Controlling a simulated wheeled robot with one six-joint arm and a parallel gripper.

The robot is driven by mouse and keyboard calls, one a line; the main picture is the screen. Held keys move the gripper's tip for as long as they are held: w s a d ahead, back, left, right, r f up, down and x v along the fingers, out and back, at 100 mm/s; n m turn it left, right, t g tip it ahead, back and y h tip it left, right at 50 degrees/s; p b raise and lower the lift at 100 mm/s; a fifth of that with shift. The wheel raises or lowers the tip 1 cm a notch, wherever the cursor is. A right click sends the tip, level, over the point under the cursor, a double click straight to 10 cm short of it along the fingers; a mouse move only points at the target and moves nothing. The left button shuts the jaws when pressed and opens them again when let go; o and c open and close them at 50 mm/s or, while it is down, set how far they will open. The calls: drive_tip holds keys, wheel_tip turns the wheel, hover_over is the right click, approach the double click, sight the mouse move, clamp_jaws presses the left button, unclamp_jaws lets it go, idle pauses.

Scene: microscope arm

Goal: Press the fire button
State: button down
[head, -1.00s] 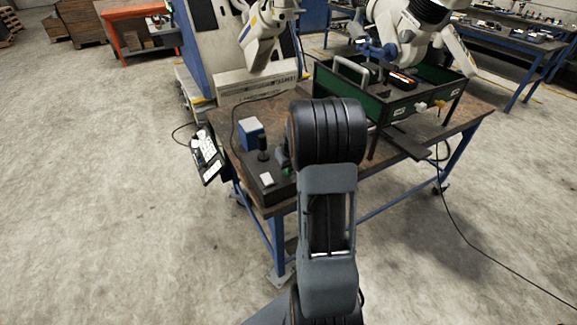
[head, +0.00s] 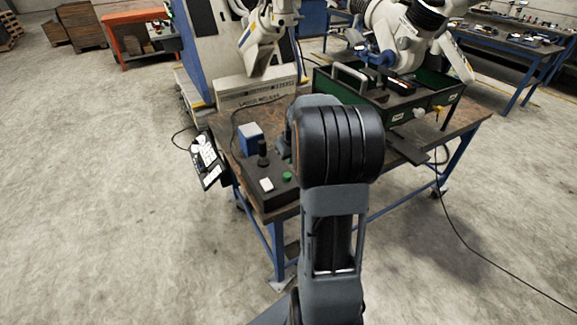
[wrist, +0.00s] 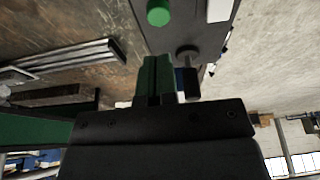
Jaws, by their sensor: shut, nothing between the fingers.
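A dark control box (head: 277,199) sits on the near left corner of the workbench. On its top are a round green button (head: 287,176), a white square (head: 266,184) and a black joystick (head: 263,155). No label for the fire button is legible. The wrist view also shows the green button (wrist: 158,12), the white square (wrist: 219,10) and the joystick (wrist: 188,80). My gripper (wrist: 156,60) is shut and empty, with the green button beyond its fingertips and the joystick just right of them. I see no contact with the button. My arm hides the gripper in the head view.
A blue box (head: 250,137) stands behind the joystick. A green-sided tray (head: 410,112) is at the bench's right, with white robot arms (head: 400,40) behind. A tablet-like panel (head: 206,165) hangs at the bench's left edge. The floor at left is clear.

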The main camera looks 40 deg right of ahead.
drive_tip(key=shift+v, duration=2.75)
drive_tip(key=shift+w, duration=0.1)
